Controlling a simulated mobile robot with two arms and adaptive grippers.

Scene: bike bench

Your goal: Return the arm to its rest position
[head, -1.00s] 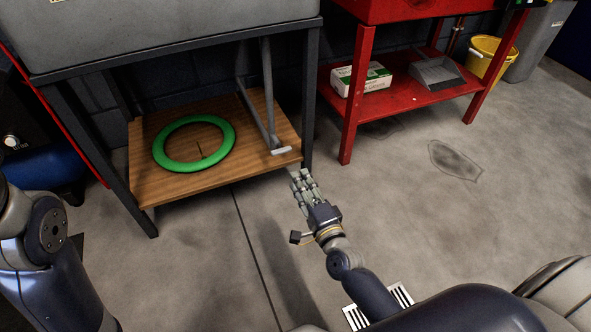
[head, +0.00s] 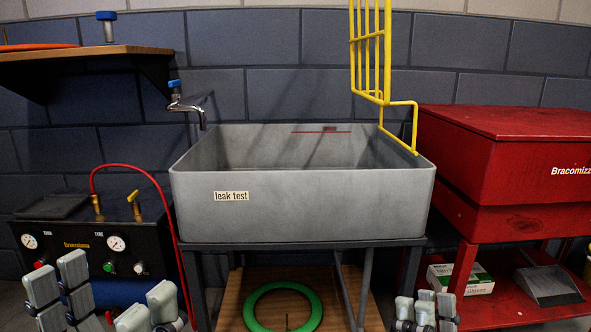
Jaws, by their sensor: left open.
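My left gripper (head: 104,285) is at the lower left, fingers pointing up. Its pale grey finger pads stand in two groups with a wide gap between them, open and empty. It shows in front of the black gauge box (head: 75,243). My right gripper (head: 426,308) is at the bottom edge, right of centre, in front of the sink stand and the red bench. Its finger pads are bunched close together and its lower part is cut off, so I cannot tell whether it is open. No object shows in it. Both arms are mostly out of view below.
A grey sink (head: 310,212) labelled "leak test" stands in the middle, with a yellow rack (head: 372,50) at its right rim and a tap (head: 186,107) at the left. A green ring (head: 250,308) lies on the wooden shelf below. A red bench (head: 520,150) stands right.

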